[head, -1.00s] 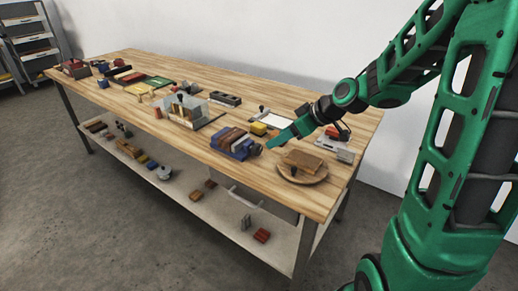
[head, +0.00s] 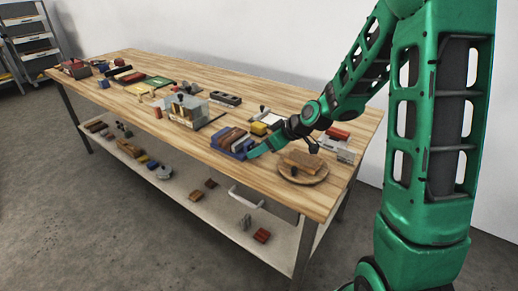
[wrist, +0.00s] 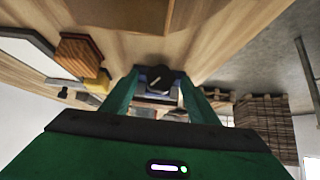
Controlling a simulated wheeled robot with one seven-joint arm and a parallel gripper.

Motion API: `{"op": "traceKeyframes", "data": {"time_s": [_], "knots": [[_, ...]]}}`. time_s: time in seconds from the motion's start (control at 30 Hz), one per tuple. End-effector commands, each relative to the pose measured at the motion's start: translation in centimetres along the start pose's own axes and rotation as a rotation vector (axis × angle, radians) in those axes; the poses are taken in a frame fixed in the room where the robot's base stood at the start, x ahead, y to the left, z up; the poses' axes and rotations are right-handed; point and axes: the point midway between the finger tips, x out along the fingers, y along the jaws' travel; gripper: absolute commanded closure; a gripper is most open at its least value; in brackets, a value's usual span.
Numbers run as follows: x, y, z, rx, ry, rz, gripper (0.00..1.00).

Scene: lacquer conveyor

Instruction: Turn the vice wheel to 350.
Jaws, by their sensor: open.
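The blue vice (head: 226,143) stands near the front edge of the workbench, with brown wooden pieces in it. Its wheel (wrist: 160,79) is a dark round knob with a pale pointer line, seen face-on in the wrist view; the line slants. Any scale numbers are too small to read. My green gripper (head: 254,152) is at the wheel end of the vice and hides the wheel in the head view. In the wrist view the open fingers (wrist: 159,92) stand on either side of the wheel; I cannot tell whether they touch it.
A round wooden board (head: 317,181) with a brown block sits just right of my gripper. A yellow block (head: 258,128) stands behind the vice. A clear box (head: 185,107) is to the left. Several small items lie on the bench's lower shelf (head: 215,218). The floor in front is free.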

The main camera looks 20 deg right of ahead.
Motion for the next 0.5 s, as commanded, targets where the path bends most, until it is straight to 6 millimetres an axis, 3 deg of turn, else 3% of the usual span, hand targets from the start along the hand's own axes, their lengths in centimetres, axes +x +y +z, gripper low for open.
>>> {"op": "traceKeyframes", "data": {"time_s": [0.17,0.37,0.5], "knots": [[-0.01,0.00,-0.01,0.000,0.000,0.000,0.46],[-0.02,0.00,-0.01,0.000,0.000,0.000,0.87],[0.06,-0.17,-0.08,0.001,0.000,-0.002,0.87]]}}
